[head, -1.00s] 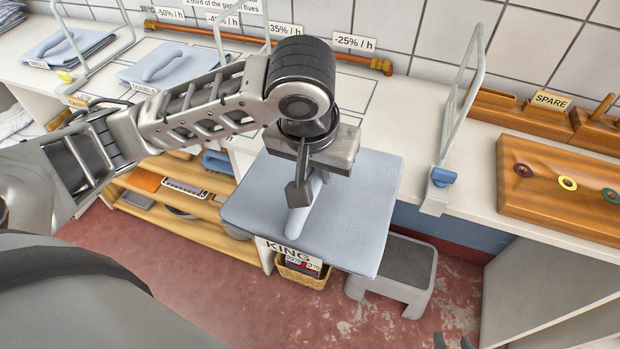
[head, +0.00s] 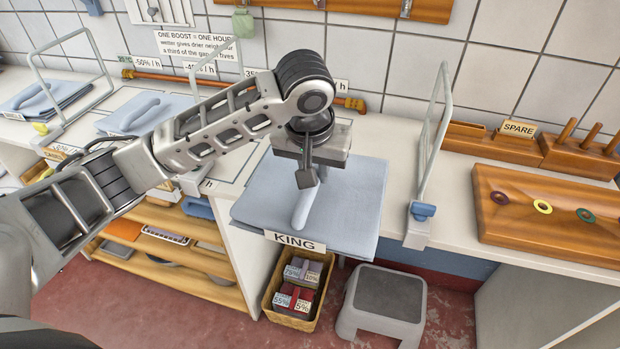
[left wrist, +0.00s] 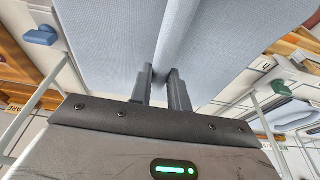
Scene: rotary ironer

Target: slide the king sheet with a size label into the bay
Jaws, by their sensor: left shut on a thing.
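The king sheet (head: 346,218) is a light blue folded stack with a rolled ridge (head: 305,206) along its top. Its rear part lies over the counter and its front overhangs the edge. A white KING label (head: 295,241) shows at its front edge; I cannot tell what it is fixed to. My left gripper (head: 306,180) is above the sheet, shut on the ridge, as the left wrist view also shows (left wrist: 161,88). The bay lies behind, left of a wire divider (head: 432,150) with a blue clip (head: 423,211). My right gripper is not in view.
Other folded blue sheets (head: 150,113) lie in bays at left between wire dividers (head: 95,50). A wooden board with rings (head: 555,232) is at right. Below are a basket of boxes (head: 290,290), a grey step stool (head: 385,305) and wooden shelves (head: 165,250).

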